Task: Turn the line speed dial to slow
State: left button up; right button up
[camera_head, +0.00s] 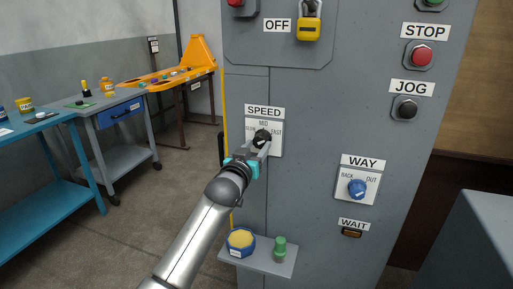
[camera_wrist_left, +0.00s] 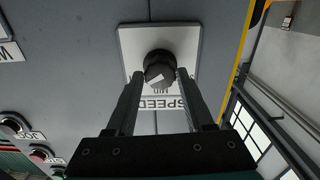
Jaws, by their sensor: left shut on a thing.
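The line speed dial (camera_head: 262,135) is a black knob on a white plate (camera_head: 276,151) under the SPEED label, with MID above it and FAST to its right; the slow side is partly covered. My left gripper (camera_head: 264,143) reaches the dial from below. In the left wrist view, the dial (camera_wrist_left: 159,67) sits between the two fingertips of my left gripper (camera_wrist_left: 160,76), which is shut on it. That view shows the plate upside down. A white mark shows on the knob's face; I cannot tell surely which word it points to. My right gripper is not in view.
A blue WAY dial (camera_head: 357,188) and a black JOG button (camera_head: 405,108) are to the right on the grey cabinet. A small shelf (camera_head: 284,264) below holds a blue-and-yellow round container (camera_head: 240,241) and a green-topped item (camera_head: 280,248). Workbenches stand at left.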

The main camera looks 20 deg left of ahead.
pick_arm(q)
grip_shut()
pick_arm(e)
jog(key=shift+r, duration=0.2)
pick_arm(q)
jog(key=shift+r+n+p, duration=0.1)
jog(key=shift+n+p, duration=0.5)
jog(key=shift+p, duration=0.05)
jog(key=n+p, duration=0.2)
jog(key=n, duration=0.1)
jog(key=shift+p, duration=0.4)
jog(key=shift+n+p, duration=0.6)
jog(key=shift+n, duration=0.4)
jog(key=n+p, duration=0.1)
jog(key=n, duration=0.1)
jog(key=shift+n, duration=0.4)
jog(key=n+p, duration=0.1)
jog(key=n, duration=0.2)
jog(key=shift+n, duration=0.3)
jog(key=n, duration=0.5)
jog(key=shift+d+p, duration=0.1)
jog(key=shift+p, duration=0.3)
jog(key=n, duration=0.6)
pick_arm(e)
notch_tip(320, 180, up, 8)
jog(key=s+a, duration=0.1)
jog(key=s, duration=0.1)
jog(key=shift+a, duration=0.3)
pick_arm(q)
jog(key=shift+n, duration=0.3)
